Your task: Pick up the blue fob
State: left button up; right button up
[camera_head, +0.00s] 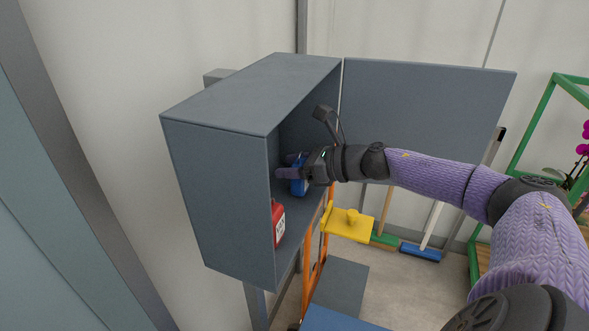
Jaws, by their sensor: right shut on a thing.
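The blue fob (299,186) is inside an open grey wall cabinet (222,170), partly covered by the gripper fingers. My right gripper (288,168) reaches into the cabinet from the right and is shut on the blue fob. I cannot tell whether the fob touches the cabinet floor or back. A red fob with a white label (278,224) stands in the cabinet, nearer the front and below the gripper. My left gripper is not in view.
The cabinet door (430,115) is swung open behind my right arm. A yellow object with a knob (348,223) sits below on an orange frame (316,262). Brooms (420,252) lean at the back. A green plant stand (540,125) is at the far right.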

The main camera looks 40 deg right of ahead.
aim_at(295, 160)
jog(key=r, duration=0.1)
jog(key=r+p, duration=0.2)
jog(key=shift+s+d+r, duration=0.1)
jog(key=shift+s+r, duration=0.1)
jog(key=shift+s, duration=0.1)
jog(key=s+d+p, duration=0.4)
jog(key=s+p, duration=0.3)
jog(key=s+d+p, duration=0.4)
jog(key=s+p, duration=0.3)
jog(key=s, duration=0.1)
jog(key=shift+s+f, duration=0.3)
jog(key=shift+f, duration=0.05)
